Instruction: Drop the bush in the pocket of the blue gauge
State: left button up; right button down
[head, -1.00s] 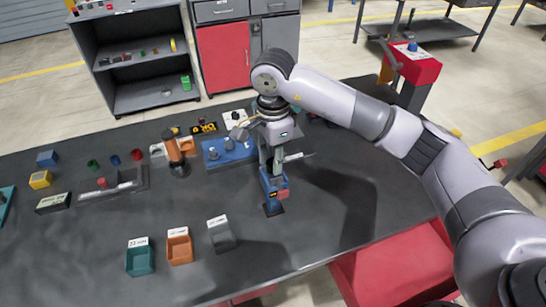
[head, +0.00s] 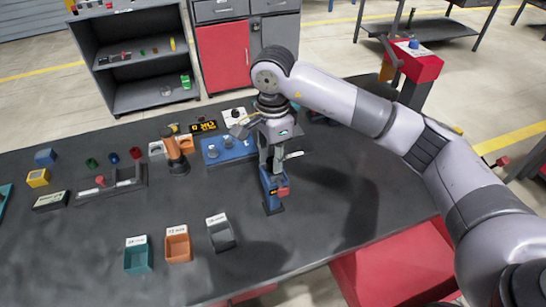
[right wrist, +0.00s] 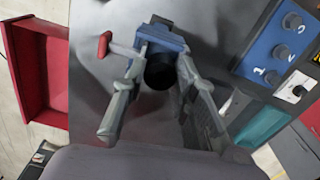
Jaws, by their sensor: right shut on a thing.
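The blue gauge (head: 271,188) stands upright on the dark table, with a red part at its side. In the right wrist view its blue body (right wrist: 168,38) and red handle (right wrist: 104,45) show beyond the fingertips. My right gripper (head: 273,161) points down, directly above the gauge. In the right wrist view its fingers (right wrist: 163,72) are shut on a dark round thing (right wrist: 159,71), which looks like the bush. The fingers and bush cover the gauge's pocket, so I cannot tell how far the bush is from it. My left gripper is out of view.
A blue panel with numbered knobs (head: 229,151) stands just behind and left of the gauge. An orange device (head: 175,153) is farther left. Teal (head: 137,256), orange (head: 178,245) and grey (head: 221,234) bins stand at the front. The table right of the gauge is clear.

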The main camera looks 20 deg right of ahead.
jog(key=shift+b, duration=0.35)
dwell(0.3)
jog(key=c, duration=1.2)
grip_release()
notch_tip(320, 180, up, 12)
